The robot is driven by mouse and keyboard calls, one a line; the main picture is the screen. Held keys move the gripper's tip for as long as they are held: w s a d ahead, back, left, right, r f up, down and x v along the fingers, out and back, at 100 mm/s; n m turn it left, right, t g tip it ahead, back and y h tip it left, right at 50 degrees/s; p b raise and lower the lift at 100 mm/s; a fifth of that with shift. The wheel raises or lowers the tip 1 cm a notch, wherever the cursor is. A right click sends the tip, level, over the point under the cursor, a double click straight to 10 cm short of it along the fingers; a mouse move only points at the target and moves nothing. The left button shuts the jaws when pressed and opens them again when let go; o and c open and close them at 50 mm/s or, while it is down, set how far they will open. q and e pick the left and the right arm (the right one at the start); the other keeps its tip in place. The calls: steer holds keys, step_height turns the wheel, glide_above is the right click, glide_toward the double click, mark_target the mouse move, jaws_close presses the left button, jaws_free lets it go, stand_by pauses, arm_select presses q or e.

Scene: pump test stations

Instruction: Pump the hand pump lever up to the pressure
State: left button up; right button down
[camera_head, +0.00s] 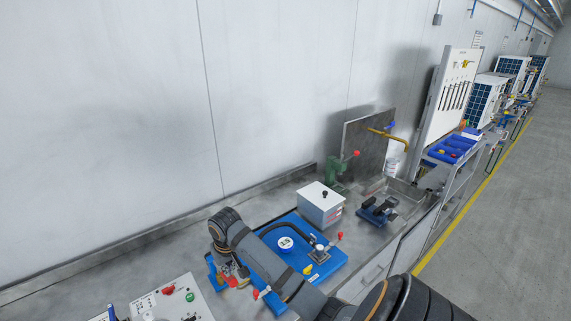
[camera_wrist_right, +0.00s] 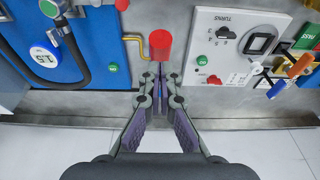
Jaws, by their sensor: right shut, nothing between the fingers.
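My right gripper (camera_head: 236,270) is at the wall-side left end of the blue board (camera_head: 330,262), partly hidden by my arm. In the wrist view its fingers (camera_wrist_right: 160,78) are shut and empty, their tips just short of a red cylinder (camera_wrist_right: 160,44). The cylinder may be the lever's grip; contact cannot be told. A bent yellow pipe (camera_wrist_right: 133,38) runs beside it. The board carries a white disc reading 1.5 (camera_wrist_right: 44,57) and a black hose (camera_wrist_right: 74,50). A red ball (camera_head: 340,236) shows at its right end. My left gripper is not in view.
A white panel marked TURNS (camera_wrist_right: 232,40) lies beside the board. A grey-white box (camera_head: 320,203), a green device with a red ball (camera_head: 337,168) and a dark blue vise-like tool (camera_head: 377,211) stand further along the bench. The wall (camera_head: 100,120) borders the bench.

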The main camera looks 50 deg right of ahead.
steer(key=shift+r, duration=2.35)
